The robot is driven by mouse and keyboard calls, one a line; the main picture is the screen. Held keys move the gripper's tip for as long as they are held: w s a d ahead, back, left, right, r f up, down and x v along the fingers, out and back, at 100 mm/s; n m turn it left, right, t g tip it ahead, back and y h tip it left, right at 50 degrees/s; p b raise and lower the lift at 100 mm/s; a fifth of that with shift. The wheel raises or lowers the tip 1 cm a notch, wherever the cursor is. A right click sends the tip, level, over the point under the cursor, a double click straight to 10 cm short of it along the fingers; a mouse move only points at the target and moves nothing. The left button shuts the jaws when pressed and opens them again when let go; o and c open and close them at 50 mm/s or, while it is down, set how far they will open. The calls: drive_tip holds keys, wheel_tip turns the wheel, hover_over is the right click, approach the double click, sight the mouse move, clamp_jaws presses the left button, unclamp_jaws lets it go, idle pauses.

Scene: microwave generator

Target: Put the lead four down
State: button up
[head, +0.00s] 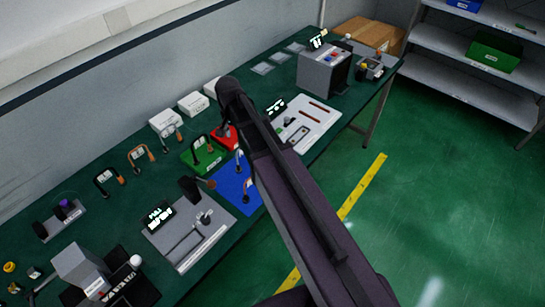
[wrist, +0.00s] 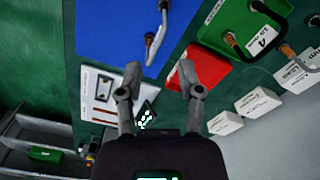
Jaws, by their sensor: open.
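My gripper (wrist: 163,85) is open, with nothing between its fingertips in the wrist view. In the head view my gripper (head: 227,125) hangs low over the red mat (head: 224,140), which also shows behind the fingers in the wrist view (wrist: 200,70). A grey lead with copper ends (wrist: 156,35) lies on the blue mat (wrist: 105,40). A black lead (wrist: 238,45) with copper ends is on the green mat (wrist: 225,20), beside a label. More bent leads (head: 140,153) stand on the bench at left.
White labelled boxes (wrist: 257,102) stand along the wall. A grey board with a lit display (head: 190,228) is at front left, and a white board (head: 310,122) is right of my gripper. A grey cabinet (head: 322,73) stands farther back. Shelves (head: 470,50) are across the floor.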

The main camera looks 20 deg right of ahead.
drive_tip(key=s+d+n, duration=0.5)
drive_tip(key=s+d, duration=0.4)
drive_tip(key=s, duration=0.5)
drive_tip(key=shift+d+n, duration=0.3)
drive_tip(key=shift+n, duration=0.1)
wheel_tip(320, 180, down, 5)
drive_tip(key=b, duration=0.5)
drive_tip(key=shift+r, duration=0.1)
